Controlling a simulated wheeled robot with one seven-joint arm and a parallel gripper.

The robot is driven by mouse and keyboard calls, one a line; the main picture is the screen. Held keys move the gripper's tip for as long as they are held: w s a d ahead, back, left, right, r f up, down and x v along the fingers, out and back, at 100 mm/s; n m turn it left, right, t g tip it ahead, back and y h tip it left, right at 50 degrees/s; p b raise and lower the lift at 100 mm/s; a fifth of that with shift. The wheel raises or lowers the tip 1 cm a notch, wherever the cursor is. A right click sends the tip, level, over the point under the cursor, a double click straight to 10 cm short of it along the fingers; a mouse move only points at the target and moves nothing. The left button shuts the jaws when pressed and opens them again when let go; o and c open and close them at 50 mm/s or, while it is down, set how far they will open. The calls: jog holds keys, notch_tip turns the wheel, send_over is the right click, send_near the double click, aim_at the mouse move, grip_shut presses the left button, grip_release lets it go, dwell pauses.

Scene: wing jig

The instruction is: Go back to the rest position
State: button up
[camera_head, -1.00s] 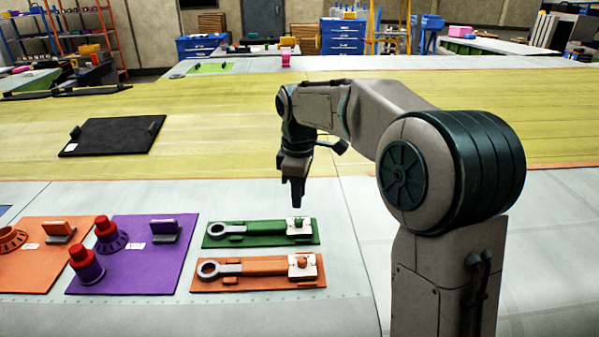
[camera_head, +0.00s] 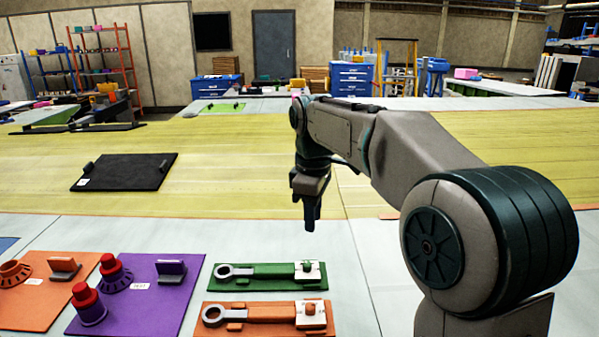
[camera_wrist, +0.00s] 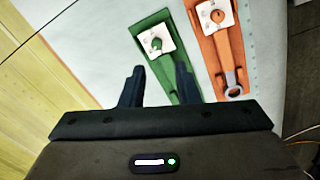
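My gripper (camera_head: 311,212) hangs pointing down from my arm, above the pale work surface and just behind the green board in the head view. In the wrist view my gripper (camera_wrist: 160,80) shows two dark fingers spread apart with nothing between them. The green board (camera_head: 268,283) carries a grey ring-ended tool and a white block with a green knob. It also shows beyond the fingers in the wrist view (camera_wrist: 187,88). The orange board (camera_head: 265,327) with a like tool lies in front of it and also shows in the wrist view (camera_wrist: 233,51).
A purple board (camera_head: 150,305) with red-topped cylinders and an orange board (camera_head: 40,310) lie at the left. A black board (camera_head: 125,172) lies on the yellow-green panel (camera_head: 230,160). The pale surface right of the green board is clear.

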jog(key=s+d+f+m+t, duration=0.1)
jog(key=s+d+f+m, duration=0.2)
jog(key=s, duration=0.4)
jog(key=s+d+f+m+t, duration=0.1)
jog(key=s+d+f+m, duration=0.2)
jog(key=s+m, duration=0.3)
jog(key=s+d+f+m+t, duration=0.1)
jog(key=s+d+f+m, duration=0.2)
jog(key=s, duration=0.7)
jog(key=shift+s+d+f+m, duration=0.25)
jog(key=shift+d+f+m, duration=0.15)
jog(key=shift+d+m, duration=0.5)
